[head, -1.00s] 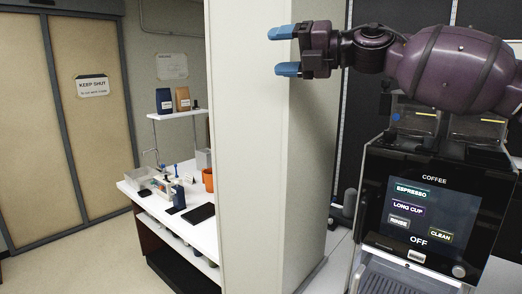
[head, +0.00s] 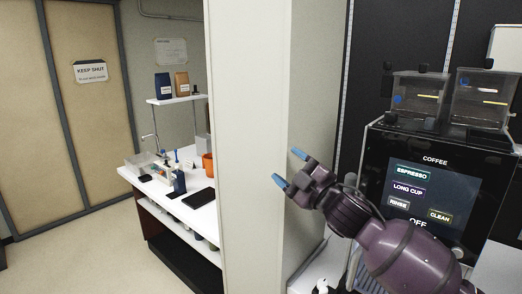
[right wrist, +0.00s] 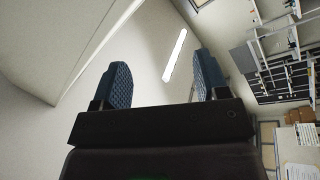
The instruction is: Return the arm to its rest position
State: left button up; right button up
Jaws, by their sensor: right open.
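My right gripper (head: 288,168) is open and empty in the head view. Its two blue fingertips point up and left, in front of the pale wall end beside the coffee machine. My purple right arm comes up from the bottom right and covers the lower left of the coffee machine (head: 458,190). In the right wrist view the open blue fingers (right wrist: 160,85) stand apart with nothing between them. My left gripper is not in view.
The pale wall (head: 250,120) stands just left of my gripper. Behind it is a white counter (head: 203,218) with an orange cup (head: 207,166) and several small items. A shut sliding door (head: 95,130) is at the left. Open floor lies before it.

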jog(key=s+d+f+m+h, duration=0.3)
jog(key=s+d+f+m, duration=0.15)
jog(key=f, duration=0.45)
jog(key=s+d+f+m+h, duration=0.3)
jog(key=s+d+f+m, duration=0.15)
jog(key=f, duration=0.45)
jog(key=s+d+f+m+h, duration=0.3)
jog(key=d+f+m+h, duration=0.15)
jog(key=f, duration=0.45)
jog(key=s+d+f+m+g+h, duration=0.1)
jog(key=s+d+f+m+g, duration=0.1)
jog(key=s+f, duration=0.7)
jog(key=s+d+f+m+g+h+b, duration=0.1)
jog(key=s+d+f+m+g+h, duration=0.1)
jog(key=s+d+f, duration=0.3)
jog(key=s+f, duration=0.4)
jog(key=s, duration=0.3)
jog(key=shift+s+d+f+g, duration=0.2)
jog(key=shift+d+g, duration=0.1)
jog(key=shift+g, duration=0.1)
